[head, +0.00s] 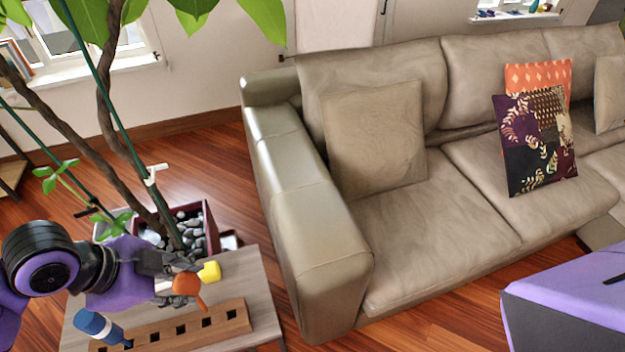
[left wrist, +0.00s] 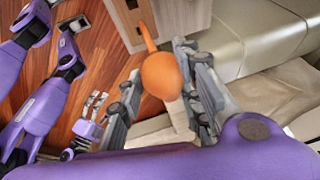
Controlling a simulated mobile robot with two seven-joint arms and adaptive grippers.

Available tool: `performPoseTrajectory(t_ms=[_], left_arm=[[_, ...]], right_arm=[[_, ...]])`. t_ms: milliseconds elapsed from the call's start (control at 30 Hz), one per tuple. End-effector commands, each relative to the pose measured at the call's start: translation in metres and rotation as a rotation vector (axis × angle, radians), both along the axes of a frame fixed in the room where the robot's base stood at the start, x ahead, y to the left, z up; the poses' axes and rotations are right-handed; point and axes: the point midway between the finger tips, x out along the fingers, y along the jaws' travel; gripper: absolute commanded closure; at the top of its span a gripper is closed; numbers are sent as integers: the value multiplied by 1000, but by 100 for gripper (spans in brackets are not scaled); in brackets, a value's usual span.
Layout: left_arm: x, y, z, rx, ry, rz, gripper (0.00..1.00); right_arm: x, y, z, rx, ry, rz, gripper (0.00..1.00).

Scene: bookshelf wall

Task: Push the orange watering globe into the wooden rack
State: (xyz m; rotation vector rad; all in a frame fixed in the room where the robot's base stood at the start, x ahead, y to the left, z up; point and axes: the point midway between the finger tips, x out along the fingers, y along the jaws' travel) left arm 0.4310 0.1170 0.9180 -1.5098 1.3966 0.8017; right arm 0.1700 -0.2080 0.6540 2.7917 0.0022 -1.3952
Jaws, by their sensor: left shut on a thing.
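The orange watering globe (head: 187,284) is held by my left gripper (head: 168,285) with its thin stem slanting down toward the wooden rack (head: 233,317). The rack is a long light wooden bar with several dark square holes on the small table. The stem tip is close to a hole near the rack's right end; I cannot tell whether it is inside. In the left wrist view the globe (left wrist: 161,75) sits between the two fingers (left wrist: 165,80), and the rack (left wrist: 126,30) shows above. Metal fingers (left wrist: 93,106) at the left there look like my right gripper; their opening is unclear.
A blue globe (head: 95,323) leans at the rack's left end. A yellow object (head: 210,271) is just behind the orange globe. A potted plant with stones (head: 192,236) stands behind the table (head: 248,272). A beige sofa (head: 310,220) is close on the right.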

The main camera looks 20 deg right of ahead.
Motion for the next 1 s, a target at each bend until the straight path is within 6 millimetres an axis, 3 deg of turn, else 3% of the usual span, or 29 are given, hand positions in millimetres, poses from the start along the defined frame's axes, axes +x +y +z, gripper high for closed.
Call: performPoseTrajectory(t_ms=[33, 100, 333, 800, 1000], left_arm=[[1, 5, 12, 0, -6, -41, 94], [0, 10, 16, 2, -6, -102, 94], [-3, 16, 16, 1, 2, -191, 94], [-5, 16, -21, 3, 9, -192, 94], [-4, 16, -37, 4, 4, -190, 94]], right_arm=[[10, 0, 11, 0, -23, 2, 35], [12, -1, 15, -1, -29, 2, 35], [13, -2, 18, -3, -35, 3, 35], [-3, -8, -10, -14, 2, -1, 35], [-1, -4, -16, -12, 3, -1, 35]])
